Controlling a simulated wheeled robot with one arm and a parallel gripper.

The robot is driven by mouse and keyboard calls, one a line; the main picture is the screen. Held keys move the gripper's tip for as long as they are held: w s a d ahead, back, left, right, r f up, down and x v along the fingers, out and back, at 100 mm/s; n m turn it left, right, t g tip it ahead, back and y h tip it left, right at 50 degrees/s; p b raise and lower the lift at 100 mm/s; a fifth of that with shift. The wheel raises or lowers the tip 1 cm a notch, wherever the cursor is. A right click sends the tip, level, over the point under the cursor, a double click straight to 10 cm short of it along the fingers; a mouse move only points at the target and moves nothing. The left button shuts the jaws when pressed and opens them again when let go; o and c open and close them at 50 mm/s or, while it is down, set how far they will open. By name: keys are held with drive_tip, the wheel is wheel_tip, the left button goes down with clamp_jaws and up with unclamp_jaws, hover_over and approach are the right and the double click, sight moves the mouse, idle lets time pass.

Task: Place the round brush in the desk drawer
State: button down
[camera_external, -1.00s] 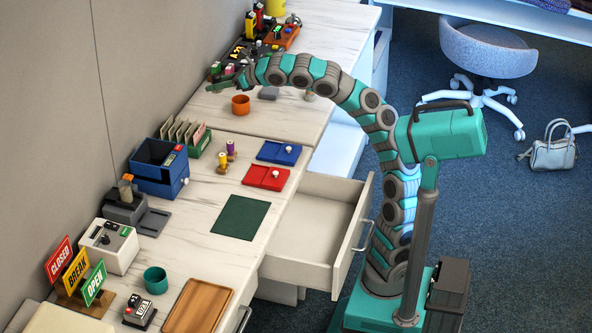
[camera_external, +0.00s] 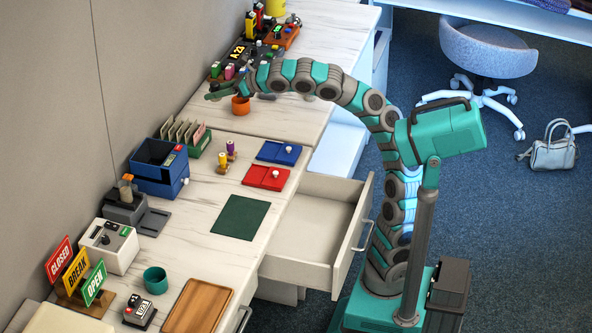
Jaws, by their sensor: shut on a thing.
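My gripper (camera_external: 216,93) is at the far part of the desk, above and just left of the orange cup (camera_external: 241,106). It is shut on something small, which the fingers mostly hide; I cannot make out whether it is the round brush. I cannot pick out a round brush elsewhere with certainty. The desk drawer (camera_external: 310,232) is pulled open at the desk's front side, and its visible inside is empty. My gripper is well away from the drawer, up and to the left of it.
Red (camera_external: 266,178) and blue (camera_external: 279,152) trays, yellow and purple upright pieces (camera_external: 226,155) and a green mat (camera_external: 240,217) lie between gripper and drawer. A dark display (camera_external: 240,52) and several small items stand behind the gripper. The desk surface around the mat is clear.

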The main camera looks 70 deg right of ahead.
drive_tip(key=s+a+f+n+y, duration=0.1)
drive_tip(key=s+a+f+y, duration=0.1)
drive_tip(key=s+a+f, duration=0.2)
drive_tip(key=s+a+f+n+g+y, duration=0.1)
drive_tip(key=s+a+f+n+y, duration=0.1)
drive_tip(key=s+a+f, duration=0.3)
drive_tip(key=s+a+f+n+y+p, duration=0.1)
drive_tip(key=s+a+f, duration=0.4)
drive_tip(key=s+a, duration=0.5)
drive_tip(key=shift+s+a+n+g+y, duration=0.1)
drive_tip(key=shift+a+n+g+y, duration=0.2)
drive_tip(key=shift+a, duration=0.8)
drive_tip(key=shift+s+a+n+g+y, duration=0.15)
drive_tip(key=shift+a+n, duration=0.25)
drive_tip(key=shift+a, duration=0.65)
drive_tip(key=shift+a+f, duration=0.15)
drive_tip(key=shift+f, duration=0.1)
drive_tip(key=shift+w+a+f, duration=0.1)
drive_tip(key=shift+w+a, duration=0.05)
drive_tip(key=shift+w, duration=0.05)
drive_tip(key=b, duration=0.2)
hover_over(197, 217)
drive_tip(key=shift+s+f, duration=0.25)
drive_tip(key=shift+f, duration=0.35)
wheel_tip(197, 217, down, 4)
drive_tip(key=shift+w+b, duration=0.15)
drive_tip(key=shift+b, duration=0.85)
drive_tip(key=shift+r, duration=0.15)
